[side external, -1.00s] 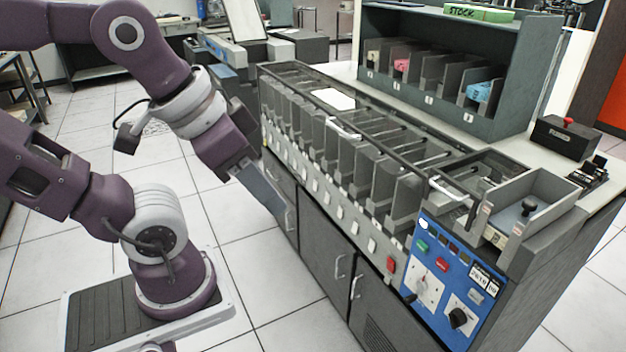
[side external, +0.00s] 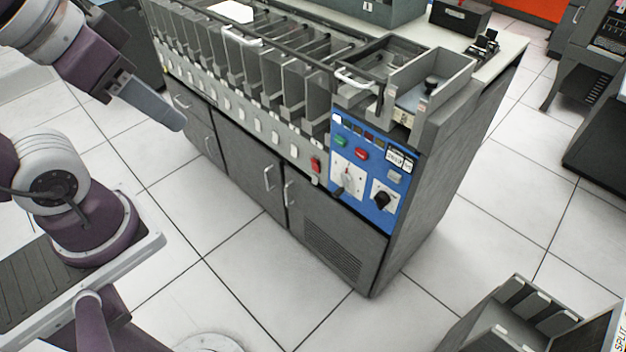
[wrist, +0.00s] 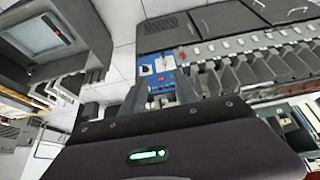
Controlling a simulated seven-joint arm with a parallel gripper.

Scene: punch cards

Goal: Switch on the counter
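The blue control panel (side external: 368,165) is on the front right end of the grey card machine. It carries a white number display (side external: 400,158), a green button (side external: 341,141), a red button (side external: 362,154), a white plate with a lever (side external: 346,178), and a black rotary knob (side external: 381,199) on a white plate. Which control belongs to the counter is not clear. My gripper (side external: 172,118) is in the air left of the machine, well apart from the panel. In the wrist view, its two fingers (wrist: 160,92) stand apart with the panel (wrist: 157,66) beyond them; nothing is held.
A row of card pockets (side external: 270,75) runs along the machine top. A red switch (side external: 316,164) sits left of the panel. Cabinet doors with handles (side external: 268,178) are below. Grey equipment (side external: 520,315) stands at lower right. The tiled floor before the machine is clear.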

